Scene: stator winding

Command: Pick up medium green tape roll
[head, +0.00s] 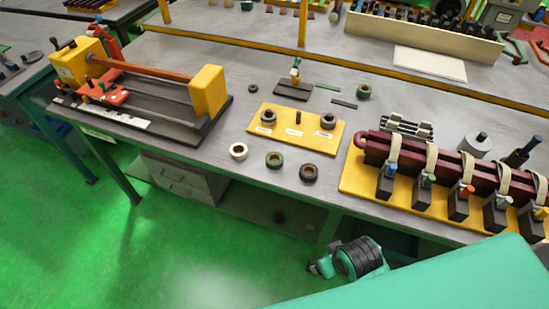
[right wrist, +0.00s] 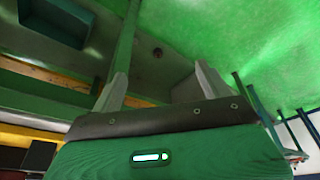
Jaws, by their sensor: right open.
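A dark green tape roll (head: 273,160) lies flat near the table's front edge, between a white roll (head: 238,151) and a brown-black roll (head: 309,172). Another green roll (head: 363,91) lies farther back, to the right of the yellow board. I cannot tell by size which is the medium one. My right gripper (right wrist: 161,88) shows in the right wrist view with its two grey fingers apart and nothing between them. It faces the green floor and the table's underside, away from the rolls. My left gripper is not in view.
A yellow board (head: 290,132) with rolls and a post stands behind the front rolls. A winding fixture (head: 150,80) is at left. A yellow rack (head: 365,180) with a dark red bar and several tools is at right. The table edge (head: 215,163) is close to the rolls.

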